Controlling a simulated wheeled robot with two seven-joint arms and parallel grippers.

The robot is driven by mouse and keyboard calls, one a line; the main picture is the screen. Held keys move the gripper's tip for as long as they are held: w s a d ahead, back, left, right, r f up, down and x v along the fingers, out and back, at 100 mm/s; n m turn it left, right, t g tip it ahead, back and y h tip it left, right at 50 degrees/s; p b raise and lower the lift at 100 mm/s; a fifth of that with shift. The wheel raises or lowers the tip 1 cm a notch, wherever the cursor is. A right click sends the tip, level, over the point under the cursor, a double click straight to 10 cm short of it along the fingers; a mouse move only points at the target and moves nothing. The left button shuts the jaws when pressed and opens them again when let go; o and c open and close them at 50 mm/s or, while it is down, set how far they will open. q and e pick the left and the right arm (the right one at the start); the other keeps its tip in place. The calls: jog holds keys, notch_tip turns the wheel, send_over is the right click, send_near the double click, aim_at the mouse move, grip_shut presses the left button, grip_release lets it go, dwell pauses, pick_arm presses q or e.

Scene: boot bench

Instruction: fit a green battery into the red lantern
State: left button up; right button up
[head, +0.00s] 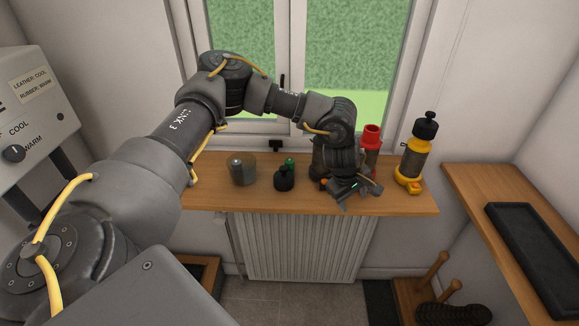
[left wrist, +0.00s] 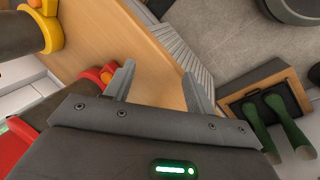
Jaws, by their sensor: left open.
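The red lantern (head: 372,133) stands upright on the wooden sill, its red top ring showing and its lower part partly hidden by my left gripper. In the left wrist view its red body (left wrist: 14,148) is at the lower left, with a red and orange part (left wrist: 97,77) beside one finger. A green battery (head: 290,162) stands on the sill, partly hidden behind a black knobbed cap (head: 284,179). My left gripper (head: 362,194) is low in front of the red lantern, its fingers (left wrist: 160,90) open with nothing between them. My right gripper is out of view.
A yellow lantern (head: 413,155) with a black top stands right of the red one. A grey see-through jar (head: 242,171) stands at the left of the sill (head: 225,200). A radiator is below. A bench with a black tray (head: 535,245) is at the right.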

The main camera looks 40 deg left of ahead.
pick_arm(q)
jog(key=s+a+r+m+y, duration=0.1)
jog(key=a+r+m+y, duration=0.1)
jog(key=a+r, duration=0.6)
jog(key=s+a+r+m+y, duration=0.1)
jog(key=a+r+m+y, duration=0.2)
jog(key=a, duration=0.9)
jog(key=p, duration=0.3)
send_over(290, 160)
jog(key=s+d, duration=0.1)
jog(key=s, duration=0.1)
jog(key=shift+f, duration=2.35)
jog(key=f, duration=0.1)
jog(key=w+f+p, duration=0.1)
jog(key=f, duration=0.1)
jog(key=shift+w+a+f+n+g, duration=0.1)
jog(key=shift+a+f+n+g, duration=0.1)
jog(key=shift+f+n+g, duration=0.15)
jog(key=shift+w+a+f, duration=0.1)
jog(key=shift+w+f, duration=0.05)
jog(key=shift+f, duration=0.15)
jog(key=shift+c, duration=1.4)
jog(key=c, duration=0.7)
grip_shut()
